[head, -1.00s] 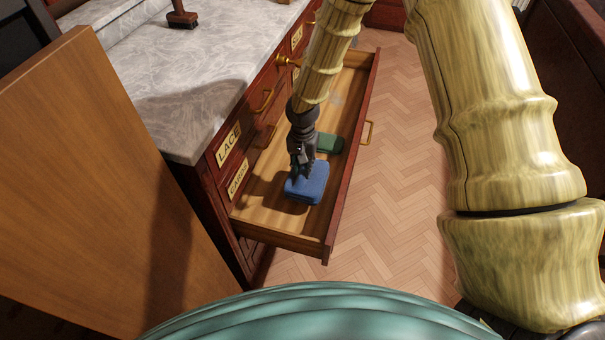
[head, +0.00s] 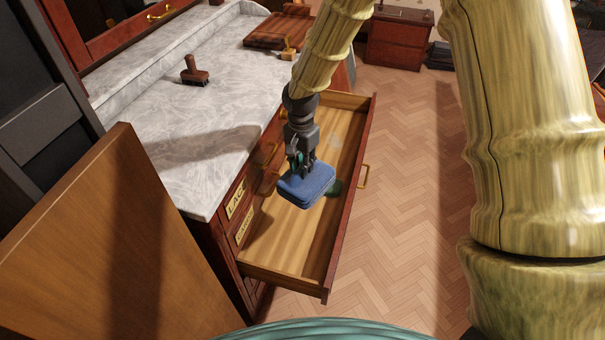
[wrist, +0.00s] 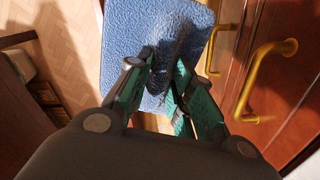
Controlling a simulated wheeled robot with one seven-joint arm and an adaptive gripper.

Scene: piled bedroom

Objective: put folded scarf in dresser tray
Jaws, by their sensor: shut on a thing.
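The blue folded scarf (head: 307,184) is a flat, rounded block. My gripper (head: 304,166) is shut on it and holds it above the open drawer (head: 285,245). In the wrist view the scarf (wrist: 150,45) is pinched up between the fingertips of my gripper (wrist: 162,68). A green item (head: 335,188) lies in the drawer behind the scarf, partly hidden by it. I cannot pick out a tray with certainty on the dresser's marble top (head: 165,130).
A wooden stamp-like tool (head: 194,72) and a brown board (head: 275,32) are on the marble top. A wooden panel (head: 60,240) stands at the left front. Brass handles (wrist: 265,75) stick out close to the gripper. Herringbone floor (head: 410,180) lies open to the right.

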